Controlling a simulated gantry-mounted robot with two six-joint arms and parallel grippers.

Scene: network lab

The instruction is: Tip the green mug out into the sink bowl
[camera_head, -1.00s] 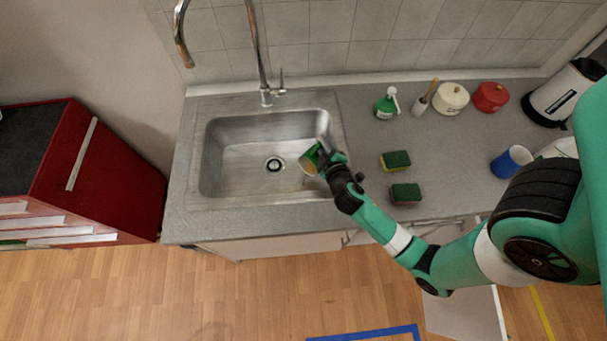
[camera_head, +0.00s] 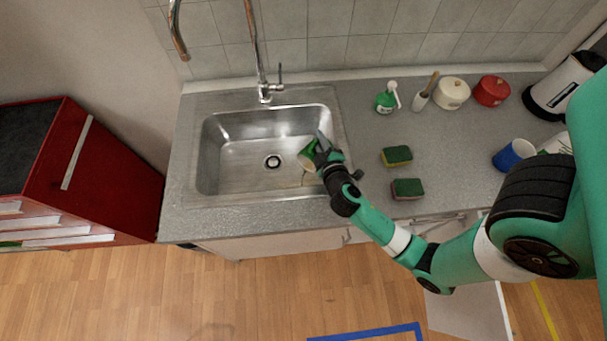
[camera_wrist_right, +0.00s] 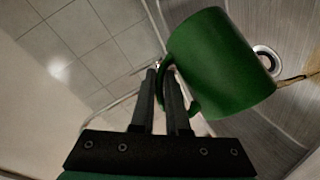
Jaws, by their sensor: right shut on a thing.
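The green mug (camera_head: 308,156) is held tilted over the right side of the steel sink bowl (camera_head: 228,160). In the right wrist view the mug (camera_wrist_right: 217,65) lies on its side, its mouth end towards the right, near the drain. A thin brown streak (camera_wrist_right: 297,79) shows at its rim, and a brown streak also shows below the mug in the head view (camera_head: 305,179). My right gripper (camera_head: 325,150) is shut on the mug's handle; the fingers (camera_wrist_right: 160,88) show at the handle in the wrist view. My left gripper is out of view.
A tall tap (camera_head: 264,92) stands behind the bowl. Two sponges (camera_head: 397,156) (camera_head: 407,188) lie right of the sink.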

